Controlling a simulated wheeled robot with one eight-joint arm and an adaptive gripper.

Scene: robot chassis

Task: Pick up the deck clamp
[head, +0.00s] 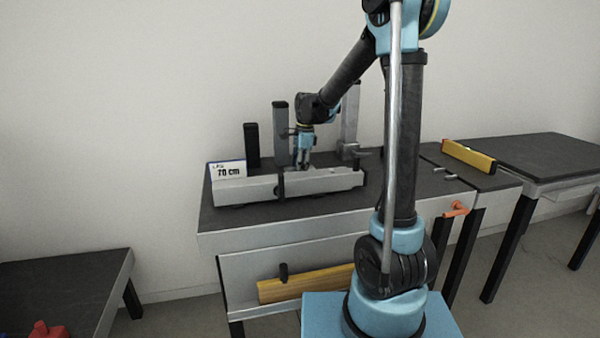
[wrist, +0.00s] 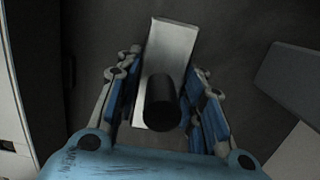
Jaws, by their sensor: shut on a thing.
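In the wrist view, a pale grey flat piece with a black round knob or post (wrist: 163,105) lies between my fingers; I take it to be the deck clamp (wrist: 172,45). My gripper (wrist: 160,90) is shut on it, with a blue-padded finger on each side. In the head view, my gripper (head: 303,165) points down at the long grey chassis (head: 245,188) on the workbench. The clamp is too small to make out clearly there, and I cannot tell whether it is clear of the chassis.
A black post (head: 251,145), a dark grey post (head: 283,135) and a light grey post (head: 350,120) stand close around my gripper. A "70 cm" sign (head: 228,170) is at the left. A yellow bar (head: 468,155) lies at the right. The bench's front strip (head: 300,210) is bare.

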